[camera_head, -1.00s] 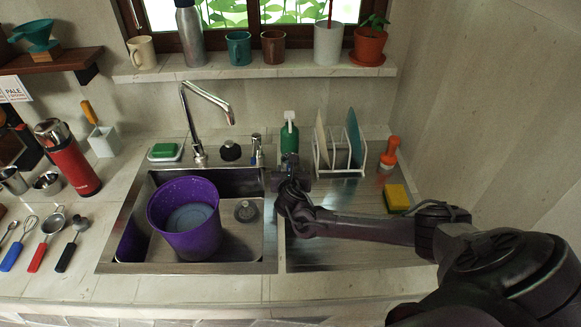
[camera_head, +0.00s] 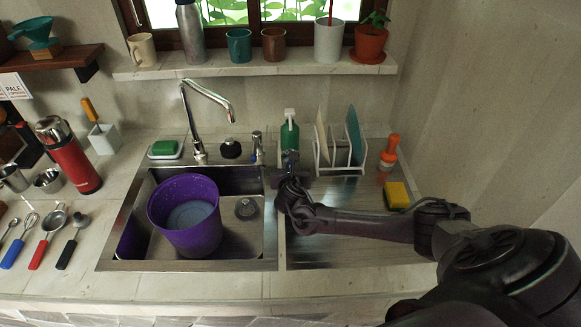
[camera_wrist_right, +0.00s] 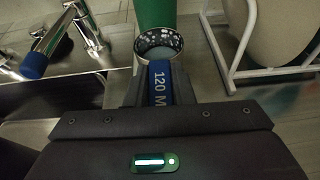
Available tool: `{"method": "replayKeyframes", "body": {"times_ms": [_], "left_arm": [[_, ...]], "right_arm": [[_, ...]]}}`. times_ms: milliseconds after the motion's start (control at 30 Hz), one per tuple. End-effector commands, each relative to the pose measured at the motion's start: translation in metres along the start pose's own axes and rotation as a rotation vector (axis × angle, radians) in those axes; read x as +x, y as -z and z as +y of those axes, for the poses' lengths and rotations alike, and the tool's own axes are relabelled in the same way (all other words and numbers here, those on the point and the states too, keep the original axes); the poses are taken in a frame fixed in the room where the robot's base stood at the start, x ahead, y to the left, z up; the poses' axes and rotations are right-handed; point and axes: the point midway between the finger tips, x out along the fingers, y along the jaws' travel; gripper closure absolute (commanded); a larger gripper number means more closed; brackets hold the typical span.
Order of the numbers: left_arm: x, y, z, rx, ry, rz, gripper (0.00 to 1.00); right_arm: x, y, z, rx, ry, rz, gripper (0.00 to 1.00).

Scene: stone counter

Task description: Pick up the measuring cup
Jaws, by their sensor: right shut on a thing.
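The measuring cup (camera_wrist_right: 158,42) shows in the right wrist view as a small round steel cup with a blue handle (camera_wrist_right: 158,82) marked "120 M". My right gripper (camera_wrist_right: 157,88) is shut on the blue handle, with the cup bowl sticking out ahead of the fingers. In the head view, my right gripper (camera_head: 291,178) is beside the sink's right edge, in front of the green soap bottle (camera_head: 289,135). There the cup is mostly hidden and too small to make out. My left gripper is not in view.
A white dish rack (camera_head: 340,155) with plates stands just right of the gripper. The sink (camera_head: 255,225) holds a purple bucket (camera_head: 187,232). A faucet (camera_head: 197,150) stands behind it. A yellow sponge (camera_head: 397,195) lies on the right. The steel drainboard (camera_head: 340,250) is clear in front.

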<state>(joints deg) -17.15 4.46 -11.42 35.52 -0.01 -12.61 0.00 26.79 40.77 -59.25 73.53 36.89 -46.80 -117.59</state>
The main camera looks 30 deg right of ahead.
Motion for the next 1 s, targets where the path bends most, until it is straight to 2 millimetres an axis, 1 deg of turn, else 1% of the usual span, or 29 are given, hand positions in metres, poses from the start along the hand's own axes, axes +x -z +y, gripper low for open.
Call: {"method": "replayKeyframes", "body": {"times_ms": [167,367,633,867,1000], "left_arm": [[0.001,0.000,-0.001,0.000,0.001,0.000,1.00],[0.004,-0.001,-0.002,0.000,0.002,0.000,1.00],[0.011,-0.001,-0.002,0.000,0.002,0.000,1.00],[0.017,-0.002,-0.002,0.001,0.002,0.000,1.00],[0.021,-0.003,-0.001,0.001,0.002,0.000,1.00]], "right_arm": [[-0.001,-0.002,-0.001,0.000,0.001,-0.001,1.00],[-0.004,-0.011,0.000,0.001,-0.001,-0.001,1.00],[-0.012,-0.032,0.000,0.002,0.000,-0.003,1.00],[-0.036,-0.021,0.000,-0.001,-0.002,0.000,1.00],[-0.054,-0.014,0.001,-0.001,-0.002,-0.001,1.00]]}}
